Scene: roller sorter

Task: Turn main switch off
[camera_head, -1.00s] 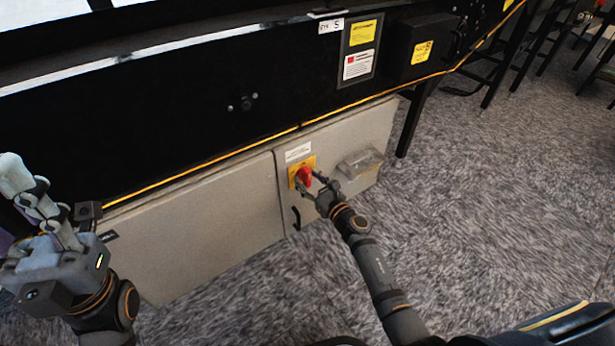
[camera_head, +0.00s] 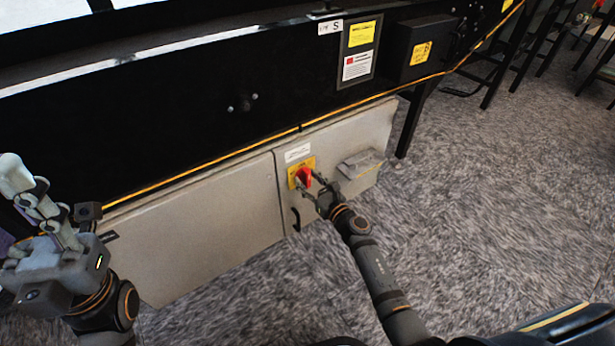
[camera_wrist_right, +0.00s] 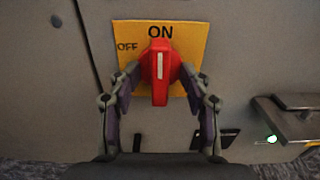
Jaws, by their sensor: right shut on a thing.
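The main switch is a red knob (camera_head: 304,176) on a yellow plate (camera_head: 292,181) on the grey cabinet's front. In the right wrist view the red knob (camera_wrist_right: 160,72) stands upright, with its white mark pointing up at the word ON. OFF is printed at the upper left of the plate (camera_wrist_right: 195,40). My right gripper (camera_head: 307,182) is at the switch, its fingers on either side of the knob, shut on it. My left gripper (camera_head: 32,190) is far from the switch at the left, fingers up; its opening is unclear.
The grey cabinet (camera_head: 200,225) sits below a long black machine side (camera_head: 140,140) with an orange cable along its lower edge. A small box-like fitting (camera_head: 361,164) sticks out right of the switch. Carpeted floor (camera_head: 500,200) at the right is clear.

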